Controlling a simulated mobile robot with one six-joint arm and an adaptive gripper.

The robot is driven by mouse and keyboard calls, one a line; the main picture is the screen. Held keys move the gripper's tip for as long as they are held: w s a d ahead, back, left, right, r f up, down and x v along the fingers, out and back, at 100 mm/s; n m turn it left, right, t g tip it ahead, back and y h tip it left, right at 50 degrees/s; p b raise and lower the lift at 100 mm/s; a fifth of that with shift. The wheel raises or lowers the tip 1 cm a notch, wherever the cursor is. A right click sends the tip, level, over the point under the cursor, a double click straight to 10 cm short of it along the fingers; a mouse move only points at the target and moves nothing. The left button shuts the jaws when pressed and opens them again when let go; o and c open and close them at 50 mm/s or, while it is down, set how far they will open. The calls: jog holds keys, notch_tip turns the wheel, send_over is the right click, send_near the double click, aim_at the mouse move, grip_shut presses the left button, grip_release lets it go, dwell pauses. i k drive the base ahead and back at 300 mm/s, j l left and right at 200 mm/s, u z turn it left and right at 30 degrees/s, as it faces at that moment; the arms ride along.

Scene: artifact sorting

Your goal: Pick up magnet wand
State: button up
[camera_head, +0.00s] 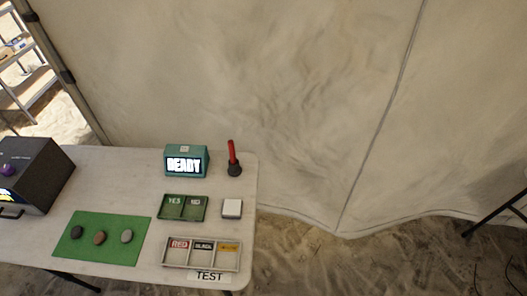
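The magnet wand (232,152) has a red handle and stands nearly upright, with its lower end in a dark round base (235,170). It is at the back right of the white table (130,190), just right of a teal box (186,160) whose screen reads READY. My gripper is not in this view, so its state is hidden.
A green mat (88,252) holds three stones. Right of it are a green YES/NO tray (183,219), a small white block (232,208) and a sorting tray (200,264) with labelled compartments. A dark machine (45,170) stands at left. A tent wall (240,70) rises behind.

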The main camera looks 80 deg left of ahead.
aim_at(231, 143)
jog(key=i+j+u, duration=0.1)
jog(key=u, duration=0.35)
jog(key=i+u, duration=0.5)
jog(key=u, duration=0.35)
jog(key=i+l+u, duration=0.1)
jog(key=u, duration=0.3)
jog(key=i+l+u, duration=0.15)
jog(key=i+u, duration=0.15)
jog(key=u, duration=0.15)
jog(key=i+j+u, duration=0.2)
jog(key=u, duration=0.25)
jog(key=i+u, duration=0.4)
jog(key=i+j+u, duration=0.1)
jog(key=u, duration=0.35)
jog(key=i+l+u, duration=0.15)
jog(key=i+u, duration=0.3)
jog(key=i+l+u, duration=0.15)
jog(key=u, duration=0.3)
